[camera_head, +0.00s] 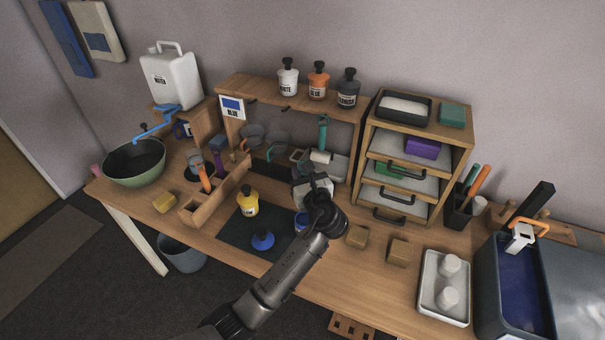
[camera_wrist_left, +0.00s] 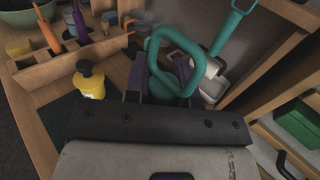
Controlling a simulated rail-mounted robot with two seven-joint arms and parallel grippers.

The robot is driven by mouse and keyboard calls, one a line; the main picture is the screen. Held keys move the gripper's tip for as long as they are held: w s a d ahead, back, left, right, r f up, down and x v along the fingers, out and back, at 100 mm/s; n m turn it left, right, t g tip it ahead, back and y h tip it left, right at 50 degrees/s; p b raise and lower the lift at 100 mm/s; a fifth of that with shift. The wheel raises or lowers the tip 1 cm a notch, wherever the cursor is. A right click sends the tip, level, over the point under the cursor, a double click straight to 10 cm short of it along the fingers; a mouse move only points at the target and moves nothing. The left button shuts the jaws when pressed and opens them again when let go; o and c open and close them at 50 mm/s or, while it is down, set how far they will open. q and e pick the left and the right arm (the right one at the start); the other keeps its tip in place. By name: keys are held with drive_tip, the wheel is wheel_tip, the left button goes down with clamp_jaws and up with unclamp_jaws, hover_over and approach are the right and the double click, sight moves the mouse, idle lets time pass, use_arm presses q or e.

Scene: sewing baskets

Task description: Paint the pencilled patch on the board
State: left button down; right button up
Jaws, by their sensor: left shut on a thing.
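My left gripper (camera_head: 312,188) is over the middle of the bench. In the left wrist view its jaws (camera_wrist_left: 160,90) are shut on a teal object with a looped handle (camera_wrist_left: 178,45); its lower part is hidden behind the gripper. A teal-handled roller (camera_head: 322,133) with a white head stands behind the gripper. A yellow bottle (camera_head: 247,203) and a blue-based item (camera_head: 262,241) are on a dark mat (camera_head: 233,232). A card (camera_head: 232,107) marked blue stands at the back. I cannot make out a pencilled patch. My right gripper is not in view.
A wooden caddy (camera_head: 198,212) stands left of the mat, a green bowl (camera_head: 120,178) farther left. A drawer unit (camera_head: 455,150) stands behind right. Two wooden blocks (camera_head: 357,237), a white tray (camera_head: 430,312) and a blue-filled tub (camera_head: 490,290) are to the right.

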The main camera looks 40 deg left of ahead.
use_arm(q)
wheel_tip(320, 180, down, 7)
drive_tip(key=b, duration=0.4)
idle(0.4)
idle(0.5)
wheel_tip(320, 180, up, 7)
drive_tip(key=p, duration=0.9)
drive_tip(key=shift+f, duration=0.15)
idle(2.1)
wheel_tip(320, 180, up, 4)
drive_tip(key=p, duration=0.5)
idle(0.8)
